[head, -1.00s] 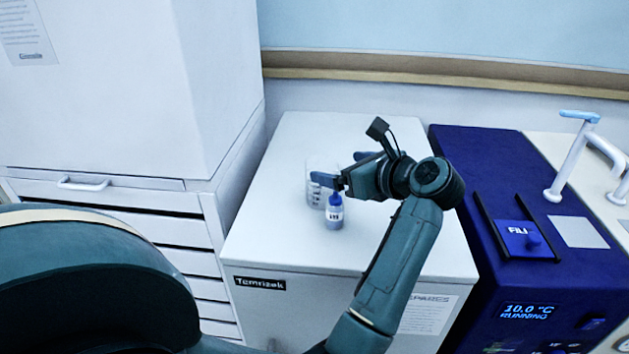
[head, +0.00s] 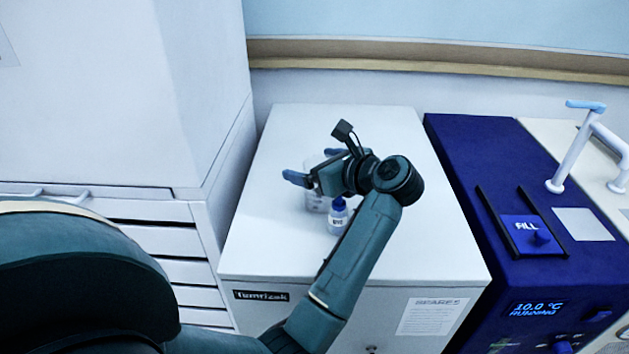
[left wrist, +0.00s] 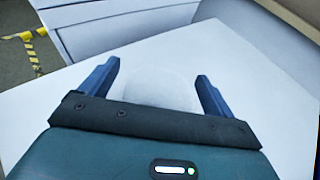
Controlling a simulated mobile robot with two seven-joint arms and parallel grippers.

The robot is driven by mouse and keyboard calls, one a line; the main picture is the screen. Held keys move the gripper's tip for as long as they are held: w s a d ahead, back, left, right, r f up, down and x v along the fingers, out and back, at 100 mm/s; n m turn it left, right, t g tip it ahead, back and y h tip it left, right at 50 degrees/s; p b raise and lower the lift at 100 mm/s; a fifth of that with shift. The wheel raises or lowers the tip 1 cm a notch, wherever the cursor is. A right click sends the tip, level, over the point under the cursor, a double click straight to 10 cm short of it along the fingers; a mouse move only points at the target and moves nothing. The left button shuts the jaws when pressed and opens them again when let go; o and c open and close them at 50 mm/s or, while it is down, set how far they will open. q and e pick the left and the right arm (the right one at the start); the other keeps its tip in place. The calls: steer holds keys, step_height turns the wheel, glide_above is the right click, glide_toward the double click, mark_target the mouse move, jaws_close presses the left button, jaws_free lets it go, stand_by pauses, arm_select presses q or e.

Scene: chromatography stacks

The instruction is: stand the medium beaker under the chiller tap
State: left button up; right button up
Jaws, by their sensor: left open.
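A clear, faint beaker (head: 316,199) stands on the white cabinet top; I cannot confirm its size. My left gripper (head: 313,166) is open, its blue fingers reaching over and to either side of the beaker. In the left wrist view the gripper (left wrist: 158,71) has its fingers apart, with the pale round outline of the beaker (left wrist: 160,92) between them. Contact cannot be told. The white chiller tap (head: 572,155), with a blue top, rises at the right edge of the dark blue chiller (head: 470,165). My right gripper is not in view.
A small blue-capped bottle (head: 338,216) stands just in front of the beaker, close to my left arm. The white cabinet top (head: 420,235) is otherwise clear. The chiller carries a FILL pad (head: 527,228) between dark rails and a display (head: 534,308) reading 10.0 °C.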

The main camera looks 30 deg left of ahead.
arm_select(q)
steer(key=shift+c, duration=0.9)
steer(key=shift+r, duration=0.1)
steer(key=c, duration=1)
